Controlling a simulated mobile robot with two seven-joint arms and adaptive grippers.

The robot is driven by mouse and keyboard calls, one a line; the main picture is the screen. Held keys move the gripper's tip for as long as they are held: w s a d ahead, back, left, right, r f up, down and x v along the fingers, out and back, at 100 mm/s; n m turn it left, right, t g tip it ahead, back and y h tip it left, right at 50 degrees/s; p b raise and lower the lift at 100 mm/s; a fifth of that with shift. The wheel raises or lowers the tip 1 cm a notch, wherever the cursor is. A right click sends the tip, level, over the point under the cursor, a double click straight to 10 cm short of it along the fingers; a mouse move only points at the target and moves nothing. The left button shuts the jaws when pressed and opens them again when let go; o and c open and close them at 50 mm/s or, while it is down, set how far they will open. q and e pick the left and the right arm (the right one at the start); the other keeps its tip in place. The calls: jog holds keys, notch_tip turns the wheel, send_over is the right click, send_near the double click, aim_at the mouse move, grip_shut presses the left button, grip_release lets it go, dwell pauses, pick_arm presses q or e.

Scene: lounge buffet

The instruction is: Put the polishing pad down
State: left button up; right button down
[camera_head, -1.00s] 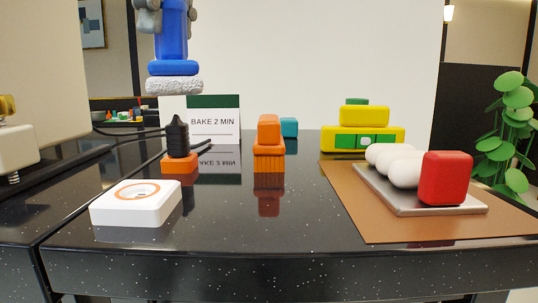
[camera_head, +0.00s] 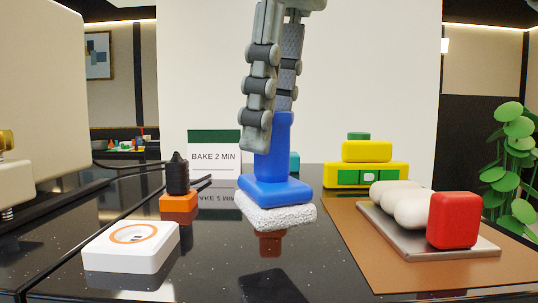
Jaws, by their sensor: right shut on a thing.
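The polishing pad has a blue handle and base (camera_head: 275,188) and a white fluffy underside (camera_head: 275,212). My right gripper (camera_head: 271,122) comes down from the top of the head view and is shut on the upright blue handle. The pad is in the middle of the view, low over the black counter (camera_head: 230,262). It appears slightly tilted, and I cannot tell whether it touches the counter. It hides the orange brush, apart from a reddish reflection below. My left gripper is not in view.
A white block with an orange ring (camera_head: 130,255) is front left. A black tool on an orange base (camera_head: 178,203) stands behind it. The BAKE 2 MIN sign (camera_head: 214,158) is at the back. A metal tray (camera_head: 400,240) with white rolls and a red block (camera_head: 453,221) is on the right.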

aim_at(268, 159)
notch_tip(268, 159, down, 4)
jog(key=shift+r, duration=0.25)
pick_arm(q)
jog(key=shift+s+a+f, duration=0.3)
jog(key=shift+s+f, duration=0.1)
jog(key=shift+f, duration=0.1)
pick_arm(e)
jog(key=shift+f, duration=0.15)
jog(key=shift+f, duration=0.1)
jog(key=c, duration=1.4)
grip_release()
jog(key=shift+o, duration=1)
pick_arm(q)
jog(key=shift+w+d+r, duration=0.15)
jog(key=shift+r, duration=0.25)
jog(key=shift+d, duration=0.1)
